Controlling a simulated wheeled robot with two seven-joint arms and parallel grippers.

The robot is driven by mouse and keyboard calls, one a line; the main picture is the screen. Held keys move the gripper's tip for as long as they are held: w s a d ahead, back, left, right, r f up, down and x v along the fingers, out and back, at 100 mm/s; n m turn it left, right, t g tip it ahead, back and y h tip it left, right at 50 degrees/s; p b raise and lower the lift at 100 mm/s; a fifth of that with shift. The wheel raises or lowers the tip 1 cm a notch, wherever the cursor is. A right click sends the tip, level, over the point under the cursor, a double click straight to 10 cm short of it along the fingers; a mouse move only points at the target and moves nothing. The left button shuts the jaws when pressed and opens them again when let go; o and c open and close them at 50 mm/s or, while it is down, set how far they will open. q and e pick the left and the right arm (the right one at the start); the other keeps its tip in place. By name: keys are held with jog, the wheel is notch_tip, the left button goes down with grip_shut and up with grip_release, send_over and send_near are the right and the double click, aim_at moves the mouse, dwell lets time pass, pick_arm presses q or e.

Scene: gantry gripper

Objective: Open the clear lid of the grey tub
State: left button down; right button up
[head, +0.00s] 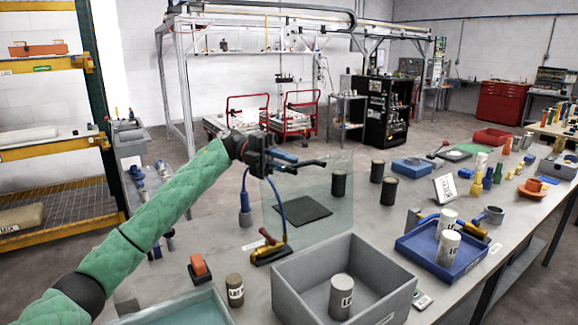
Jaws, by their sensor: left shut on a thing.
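The grey tub (293,294) stands open-topped at the table's near edge, with a pale marked cylinder (341,296) inside. Its clear lid (335,222) stands roughly upright along the tub's far side, and the table behind shows through it. My left gripper (308,164) is at the lid's upper edge, left of its middle, and is shut on it; the exact contact of the fingertips is hard to make out. My right gripper is not in view.
A blue tray (408,249) with cylinders sits right of the tub. A brass-and-black tool (270,252) stands close by the tub's far left corner. An orange-topped block (199,268) lies left.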

pick_arm(q)
jog(key=shift+f, duration=0.95)
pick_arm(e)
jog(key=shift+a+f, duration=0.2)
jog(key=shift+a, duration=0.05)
pick_arm(q)
jog(key=shift+s, duration=0.1)
jog(key=c, duration=1.5)
grip_release()
jog(key=shift+o, duration=0.2)
jog(key=shift+w+r, duration=0.15)
jog(key=shift+w, duration=0.05)
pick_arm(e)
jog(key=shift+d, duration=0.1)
pick_arm(q)
jog(key=shift+d+r, duration=0.1)
jog(key=shift+r, duration=0.1)
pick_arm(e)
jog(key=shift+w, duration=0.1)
